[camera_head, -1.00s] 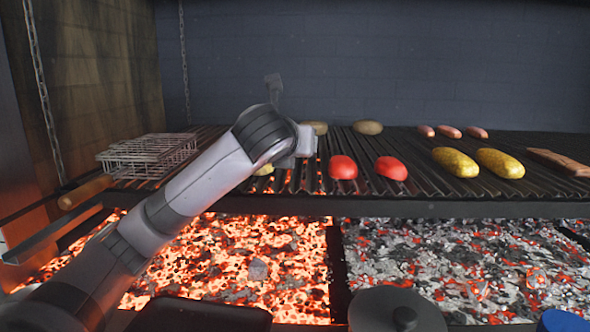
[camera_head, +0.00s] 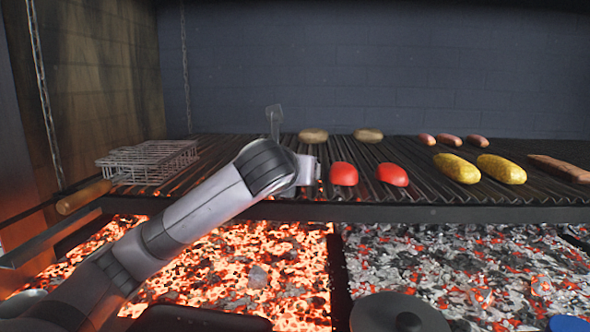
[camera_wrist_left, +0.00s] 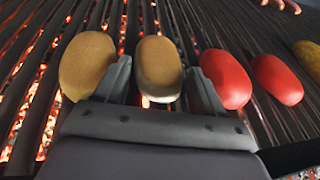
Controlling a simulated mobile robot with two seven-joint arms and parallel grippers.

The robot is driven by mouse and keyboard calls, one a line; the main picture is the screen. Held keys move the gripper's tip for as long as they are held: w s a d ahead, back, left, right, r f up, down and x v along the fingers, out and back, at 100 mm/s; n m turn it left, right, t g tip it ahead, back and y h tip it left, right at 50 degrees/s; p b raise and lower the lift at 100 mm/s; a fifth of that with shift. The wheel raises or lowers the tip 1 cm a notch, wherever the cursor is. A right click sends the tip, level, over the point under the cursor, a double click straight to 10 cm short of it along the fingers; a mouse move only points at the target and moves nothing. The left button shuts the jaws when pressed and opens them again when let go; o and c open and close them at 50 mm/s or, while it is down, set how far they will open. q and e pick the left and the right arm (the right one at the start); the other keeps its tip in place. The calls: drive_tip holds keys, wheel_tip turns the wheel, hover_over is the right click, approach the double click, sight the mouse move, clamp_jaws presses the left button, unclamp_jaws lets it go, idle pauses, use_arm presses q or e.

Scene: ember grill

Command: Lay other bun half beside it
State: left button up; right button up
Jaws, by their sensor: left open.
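Two tan oval bun halves lie side by side on the dark grill bars in the left wrist view: a left one (camera_wrist_left: 88,63) and a right one (camera_wrist_left: 158,66). My left gripper (camera_wrist_left: 160,72) is open, with one finger on each side of the right bun half. Its left finger is in the narrow gap between the halves. I cannot tell whether the fingers touch the bun. In the head view my left arm hides this spot and the gripper's fingers. My right gripper is not in view.
Two red pieces (camera_head: 343,174) (camera_head: 392,174) lie just right of the gripper. Two brown ovals (camera_head: 313,135) (camera_head: 368,134) lie behind. Yellow pieces (camera_head: 456,168) and small sausages (camera_head: 449,140) are further right. A wire basket (camera_head: 150,162) lies left. Glowing coals (camera_head: 255,280) are below.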

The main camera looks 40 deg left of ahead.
use_arm(q)
drive_tip(key=shift+s+d+r, duration=0.15)
drive_tip(key=shift+s+r, duration=0.1)
drive_tip(key=p+v, duration=0.2)
drive_tip(key=v, duration=0.8)
drive_tip(key=shift+r, duration=0.15)
drive_tip(key=shift+s+d, duration=0.3)
drive_tip(key=shift+s, duration=0.3)
